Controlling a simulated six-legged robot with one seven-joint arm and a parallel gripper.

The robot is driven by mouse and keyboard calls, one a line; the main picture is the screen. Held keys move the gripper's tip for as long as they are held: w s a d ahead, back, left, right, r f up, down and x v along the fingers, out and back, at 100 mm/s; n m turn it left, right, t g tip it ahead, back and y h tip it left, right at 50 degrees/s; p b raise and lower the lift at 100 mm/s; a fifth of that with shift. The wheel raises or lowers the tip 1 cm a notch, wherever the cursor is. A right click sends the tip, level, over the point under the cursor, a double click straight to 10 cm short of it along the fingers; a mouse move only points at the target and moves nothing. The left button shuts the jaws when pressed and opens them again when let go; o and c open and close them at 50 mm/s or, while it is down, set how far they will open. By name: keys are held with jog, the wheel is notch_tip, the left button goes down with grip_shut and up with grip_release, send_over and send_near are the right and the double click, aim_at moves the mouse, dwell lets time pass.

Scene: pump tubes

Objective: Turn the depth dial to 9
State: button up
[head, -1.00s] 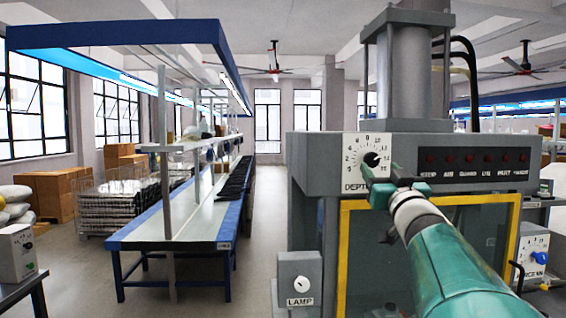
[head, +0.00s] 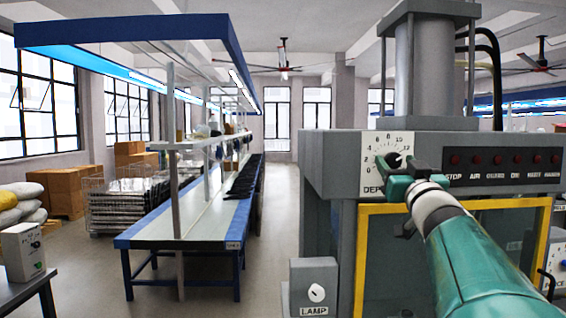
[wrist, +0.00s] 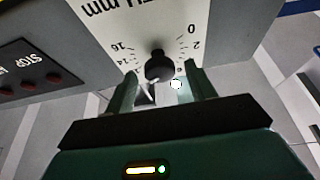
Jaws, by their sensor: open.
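The depth dial is a black knob on a white plate (head: 378,150) with numbers around it, on the front of the grey press head. The black knob (head: 394,160) is partly hidden in the head view by my gripper (head: 402,173). In the wrist view the knob (wrist: 158,65) sits just beyond and roughly between my two green fingertips (wrist: 163,84). The fingers are apart, with a gap visible around the knob. A white streak shows below the knob, but I cannot read which number the dial points to.
A row of red buttons (head: 500,159) runs right of the dial. A yellow-framed guard window (head: 364,250) is below it. A lamp switch box (head: 315,285) stands at lower left of the press. A long workbench (head: 190,225) lies left across open floor.

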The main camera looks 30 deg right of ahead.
jog(key=shift+w, duration=0.15)
jog(key=shift+s+a+r, duration=0.1)
jog(key=shift+s, duration=0.2)
jog(key=c, duration=0.9)
jog(key=shift+c, duration=0.2)
jog(key=shift+n+y, duration=0.4)
jog(key=shift+n, duration=0.2)
jog(key=n+y, duration=0.1)
jog(key=n, duration=0.1)
jog(key=n+t+y, duration=0.1)
jog(key=n, duration=0.1)
jog(key=shift+d+n, duration=0.2)
jog(key=shift+n, duration=0.2)
jog(key=shift+d+n+y, duration=0.1)
jog(key=shift+n+y, duration=0.75)
jog(key=shift+n, duration=0.7)
jog(key=shift+n+y, duration=0.85)
jog(key=shift+n, duration=0.7)
